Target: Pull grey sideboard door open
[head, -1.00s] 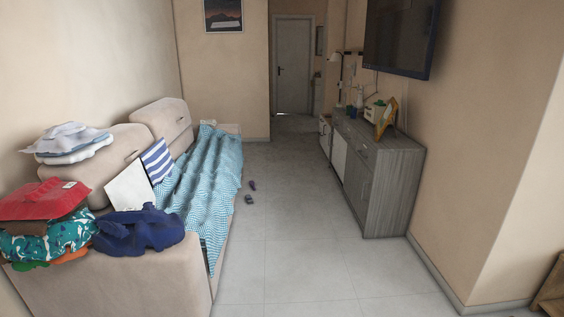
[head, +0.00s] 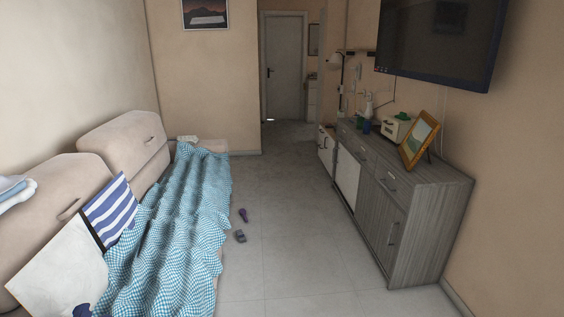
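The grey sideboard (head: 432,238) stands against the right wall in the head view, its front facing the aisle on the left. Its near grey door (head: 380,212) has a vertical handle (head: 393,233) and looks closed. A white door panel (head: 347,180) sits further along the front, with drawers (head: 387,181) above the doors. My gripper is not in view, so its state and distance from the handle do not show.
The sofa (head: 126,135) with a blue checked blanket (head: 170,235) fills the left side. Two small dark items (head: 241,226) lie on the floor near it. The tiled floor (head: 290,240) between sofa and sideboard is otherwise clear. A picture frame (head: 419,139) stands on the sideboard.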

